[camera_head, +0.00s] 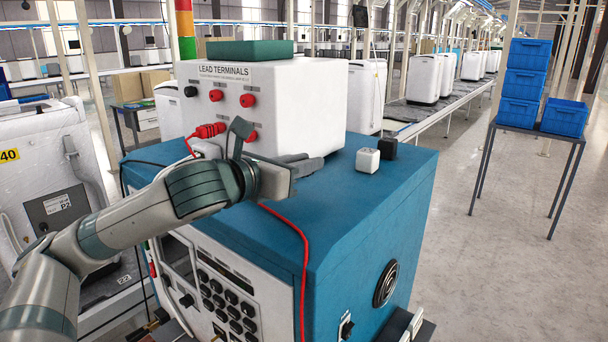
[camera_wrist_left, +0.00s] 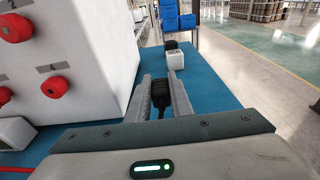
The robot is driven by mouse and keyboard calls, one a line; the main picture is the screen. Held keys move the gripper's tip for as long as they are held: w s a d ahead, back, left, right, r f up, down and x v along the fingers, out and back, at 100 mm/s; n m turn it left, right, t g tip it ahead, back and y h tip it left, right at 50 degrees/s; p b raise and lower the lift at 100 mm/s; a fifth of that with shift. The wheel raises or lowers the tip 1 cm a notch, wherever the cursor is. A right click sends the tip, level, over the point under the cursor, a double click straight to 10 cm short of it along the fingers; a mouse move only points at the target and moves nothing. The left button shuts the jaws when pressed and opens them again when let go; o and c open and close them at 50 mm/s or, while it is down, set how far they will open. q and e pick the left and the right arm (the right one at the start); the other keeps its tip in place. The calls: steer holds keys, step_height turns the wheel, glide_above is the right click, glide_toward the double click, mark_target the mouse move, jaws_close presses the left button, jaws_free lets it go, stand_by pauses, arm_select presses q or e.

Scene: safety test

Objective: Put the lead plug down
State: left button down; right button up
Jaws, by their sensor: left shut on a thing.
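My left gripper (camera_head: 306,165) is just above the blue top of the test cabinet (camera_head: 400,205), in front of the white lead-terminals box (camera_head: 320,110). In the left wrist view, its fingers (camera_wrist_left: 166,95) are shut on a black plug (camera_wrist_left: 163,97). The arm and fingers hide most of this plug in the head view. A red plug (camera_head: 207,131) sits at a terminal on the box front, partly behind my wrist. A red lead (camera_head: 303,245) runs over the cabinet top and down its front. My right gripper is not in view.
A white block (camera_head: 367,160) and a black block (camera_head: 387,148) stand on the cabinet top beyond my fingertips. A dark green block (camera_head: 250,50) lies on the terminals box. Blue bins (camera_head: 525,85) stand on a rack farther right.

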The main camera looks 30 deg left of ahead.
mark_target(304, 195)
arm_select(q)
steer(key=shift+f, duration=0.15)
steer(key=shift+f, duration=1.6)
steer(key=shift+f, duration=0.4)
steer(key=shift+f, duration=0.1)
